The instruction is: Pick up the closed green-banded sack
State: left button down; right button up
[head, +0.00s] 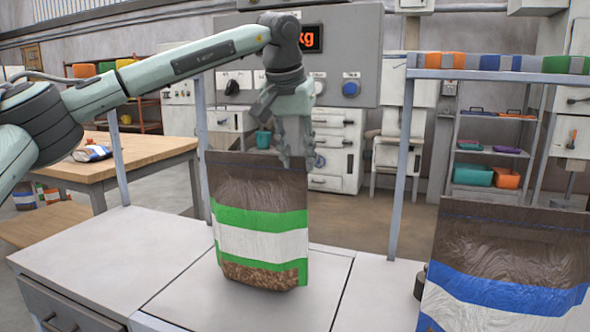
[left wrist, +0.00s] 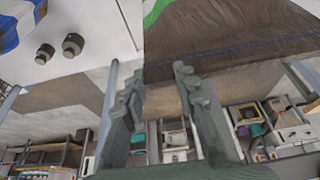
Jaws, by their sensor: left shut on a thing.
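The green-banded sack (head: 262,240) stands upright on the pale bench top in the head view. It is brown on top, with green and white bands and a clear lower part showing pellets. Whether its bottom touches the bench or is just clear of it, I cannot tell. My left gripper (head: 296,158) comes down from above and is shut on the sack's top edge, right of its middle. In the left wrist view the sack's brown top (left wrist: 235,38) with a thin stitch line lies beyond the gripper fingers (left wrist: 158,82). My right gripper is not in view.
A blue-banded sack (head: 500,270) stands at the front right. Grey posts (head: 406,165) rise from the bench's back edge, with a shelf (head: 480,76) at upper right. A wooden table (head: 120,155) is at left. The bench left of the green-banded sack (head: 120,250) is clear.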

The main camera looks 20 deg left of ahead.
pick_arm(q)
jog(key=s+a+r, duration=0.2)
jog(key=a+r, duration=0.6)
jog(key=a, duration=0.3)
jog(key=shift+a+r, duration=0.3)
jog(key=shift+r, duration=0.1)
jog(key=shift+d, duration=0.15)
